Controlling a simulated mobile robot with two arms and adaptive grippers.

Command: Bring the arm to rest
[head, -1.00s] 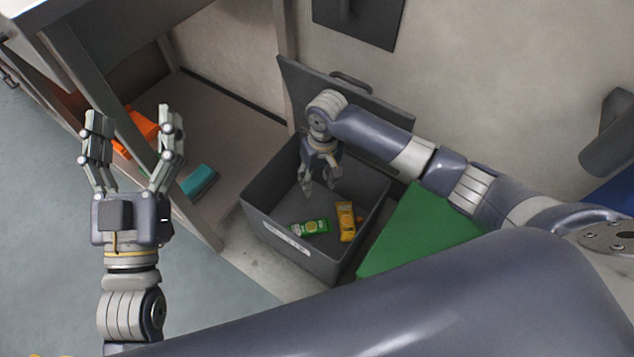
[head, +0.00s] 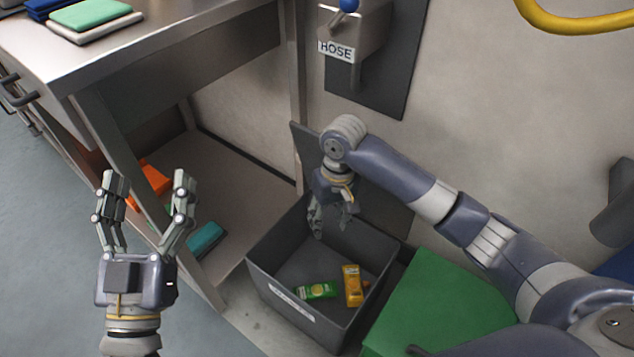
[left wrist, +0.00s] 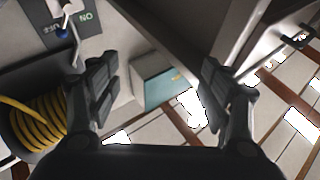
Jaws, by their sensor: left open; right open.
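My left gripper (head: 145,205) is open and empty, fingers pointing up the picture, in front of the bench leg at the left of the head view. Its open fingers also show in the left wrist view (left wrist: 160,95), with nothing between them. My right gripper (head: 331,220) is open and points down over the dark grey bin (head: 265,283), near its back edge. A green packet (head: 318,290) and a yellow packet (head: 352,286) lie on the bin floor, apart from the right gripper.
A steel bench (head: 190,50) with a lower shelf (head: 235,190) stands at the left. Orange and teal items (head: 206,241) lie on that shelf. A green box (head: 430,305) stands right of the bin. A hose panel (head: 385,75) is on the wall. Open floor lies at the left.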

